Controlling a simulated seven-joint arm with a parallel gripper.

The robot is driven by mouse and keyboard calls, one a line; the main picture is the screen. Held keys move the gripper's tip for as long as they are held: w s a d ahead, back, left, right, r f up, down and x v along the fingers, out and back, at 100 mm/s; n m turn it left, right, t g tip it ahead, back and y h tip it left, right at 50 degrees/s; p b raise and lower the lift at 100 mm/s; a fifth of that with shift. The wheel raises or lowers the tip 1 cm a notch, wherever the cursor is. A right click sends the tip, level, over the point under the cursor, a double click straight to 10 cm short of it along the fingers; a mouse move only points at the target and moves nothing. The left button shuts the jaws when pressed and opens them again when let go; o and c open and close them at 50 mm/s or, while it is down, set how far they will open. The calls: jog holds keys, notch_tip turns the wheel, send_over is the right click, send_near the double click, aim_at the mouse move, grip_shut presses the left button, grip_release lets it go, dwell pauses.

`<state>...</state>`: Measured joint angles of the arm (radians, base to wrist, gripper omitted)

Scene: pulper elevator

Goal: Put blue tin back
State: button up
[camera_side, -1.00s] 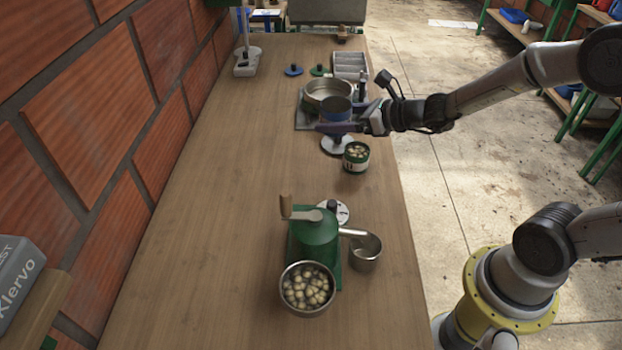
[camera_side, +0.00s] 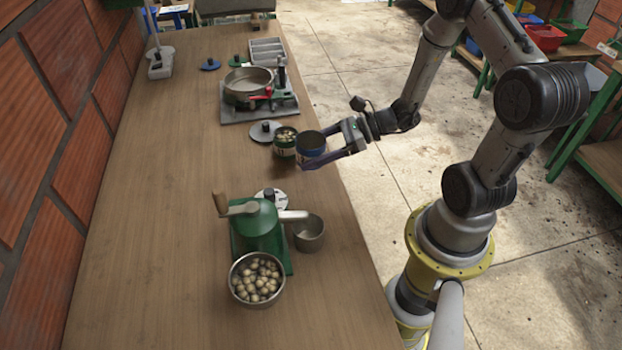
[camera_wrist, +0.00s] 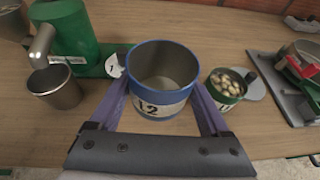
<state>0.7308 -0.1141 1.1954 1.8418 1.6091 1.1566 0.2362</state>
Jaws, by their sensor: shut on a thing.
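The blue tin (camera_side: 310,146) is an open, upright can with a white label reading 12, and it looks empty inside. It also shows in the wrist view (camera_wrist: 165,82). My gripper (camera_side: 317,160) is shut on the blue tin, with one purple finger on each side of it. The tin is at the right edge of the wooden bench; I cannot tell whether its base touches the wood. A green tin (camera_side: 285,142) filled with pale beans stands just left of it, and it shows to the right of the blue tin in the wrist view (camera_wrist: 226,88).
A green hand-cranked pulper (camera_side: 256,225) stands nearer, with a bowl of beans (camera_side: 256,278) and a metal cup (camera_side: 309,235). A grey round lid (camera_side: 266,132) lies beside the green tin. A scale with a pan (camera_side: 249,84) is farther back. The bench's left side is clear.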

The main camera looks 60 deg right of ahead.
aim_at(311, 182)
notch_tip(311, 182, down, 7)
jog(key=shift+f, duration=0.15)
dwell(0.4)
jog(key=o, duration=1.3)
jog(key=shift+f, duration=0.1)
